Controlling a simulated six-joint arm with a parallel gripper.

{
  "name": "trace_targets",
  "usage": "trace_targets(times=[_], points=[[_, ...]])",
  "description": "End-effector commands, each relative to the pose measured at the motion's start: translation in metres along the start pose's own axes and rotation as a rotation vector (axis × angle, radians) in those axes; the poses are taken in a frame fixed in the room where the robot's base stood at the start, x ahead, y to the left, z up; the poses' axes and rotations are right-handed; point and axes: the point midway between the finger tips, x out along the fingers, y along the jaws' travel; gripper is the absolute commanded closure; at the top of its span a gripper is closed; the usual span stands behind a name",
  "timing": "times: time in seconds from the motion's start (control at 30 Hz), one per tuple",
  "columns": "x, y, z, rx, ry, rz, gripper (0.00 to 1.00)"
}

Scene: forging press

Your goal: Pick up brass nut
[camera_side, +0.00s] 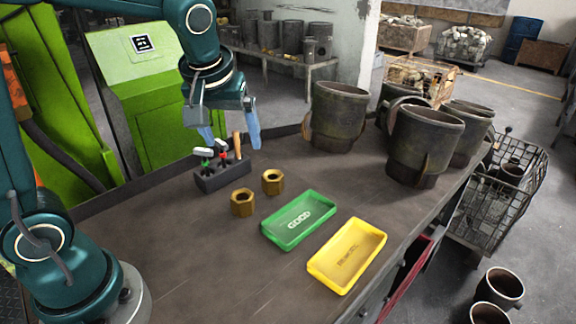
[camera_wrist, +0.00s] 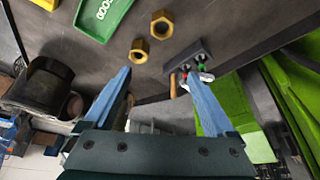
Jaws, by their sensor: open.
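Two brass hex nuts lie on the dark table. One nut (camera_side: 242,202) is nearer the front, and the other nut (camera_side: 273,182) is a little behind it to the right. In the wrist view one nut (camera_wrist: 162,25) is at the top centre and the other nut (camera_wrist: 139,51) is just below left of it. My gripper (camera_side: 231,138) is open and empty, raised above the back of the table, behind the nuts. Its two blue fingers also show in the wrist view (camera_wrist: 162,85), spread apart with nothing between them.
A dark tool holder (camera_side: 222,178) with tools stands left of the nuts. A green tray (camera_side: 299,220) marked GOOD and a yellow tray (camera_side: 346,256) lie to the right. Large metal pots (camera_side: 425,145) stand at the back right.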

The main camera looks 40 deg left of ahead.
Motion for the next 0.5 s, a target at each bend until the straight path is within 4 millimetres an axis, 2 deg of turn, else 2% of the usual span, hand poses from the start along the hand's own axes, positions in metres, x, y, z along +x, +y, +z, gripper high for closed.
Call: trace_targets(times=[0.03,0.23,0.33,0.5], points=[[0.016,-0.001,0.008,0.004,-0.010,-0.007,0.10],[0.075,-0.002,0.034,0.005,-0.013,-0.009,0.10],[0.093,-0.001,0.040,0.003,-0.007,-0.007,0.10],[0.107,-0.001,0.043,0.001,-0.004,-0.002,0.10]])
